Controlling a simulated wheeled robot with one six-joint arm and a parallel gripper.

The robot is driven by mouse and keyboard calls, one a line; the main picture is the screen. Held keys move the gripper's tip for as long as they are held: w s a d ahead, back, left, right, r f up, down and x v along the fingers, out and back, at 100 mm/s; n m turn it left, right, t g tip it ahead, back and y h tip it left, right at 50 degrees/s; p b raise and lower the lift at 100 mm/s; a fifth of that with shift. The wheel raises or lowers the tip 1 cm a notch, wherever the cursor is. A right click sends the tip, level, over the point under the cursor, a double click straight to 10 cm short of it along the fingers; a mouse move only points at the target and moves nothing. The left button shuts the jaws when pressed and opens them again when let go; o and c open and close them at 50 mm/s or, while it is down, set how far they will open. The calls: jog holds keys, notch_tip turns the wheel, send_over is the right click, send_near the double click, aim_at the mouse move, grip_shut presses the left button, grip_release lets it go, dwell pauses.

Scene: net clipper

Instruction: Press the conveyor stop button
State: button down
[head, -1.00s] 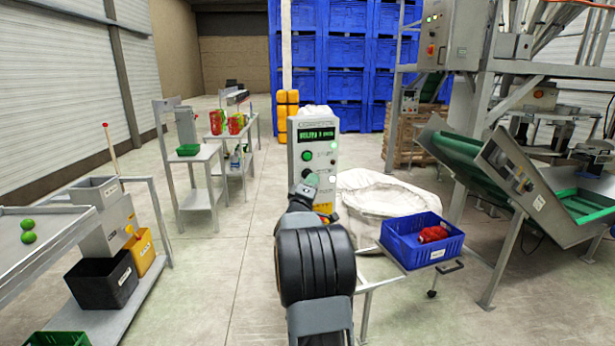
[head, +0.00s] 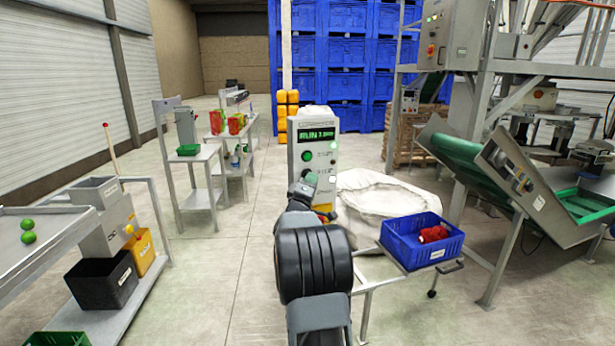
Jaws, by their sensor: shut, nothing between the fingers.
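The grey control box (head: 318,126) stands upright in the middle of the head view. It has a lit green text display (head: 317,135) and a round green button (head: 307,156) below it. A small green lamp (head: 334,145) glows at its right side. My gripper (head: 310,179) is shut and empty, in front of the box's lower face, just below the green button. It hides that part of the panel, so I cannot see a stop button there. I cannot tell whether the fingertips touch the panel. A yellow label (head: 327,208) shows low on the box.
A large white sack (head: 385,196) and a blue crate (head: 412,257) with red items are right of my arm. A green inclined conveyor (head: 465,170) stands further right. A cart with black (head: 98,283) and yellow bins is at left. The floor between is clear.

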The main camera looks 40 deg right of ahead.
jog(key=shift+w+d, duration=0.1)
jog(key=shift+w, duration=0.15)
jog(key=shift+s, duration=0.2)
dwell(0.5)
jog(key=shift+s+a+b, duration=0.4)
jog(key=shift+s+b, duration=0.1)
jog(key=shift+s, duration=0.1)
jog(key=shift+s+a+b, duration=0.35)
jog(key=shift+s+a, duration=0.05)
jog(key=shift+s, duration=0.35)
jog(key=shift+s+a+b, duration=0.35)
jog(key=shift+s+b, duration=0.05)
jog(key=shift+s, duration=0.3)
jog(key=shift+s+a+b, duration=0.35)
jog(key=shift+s+a, duration=0.05)
jog(key=shift+s, duration=0.35)
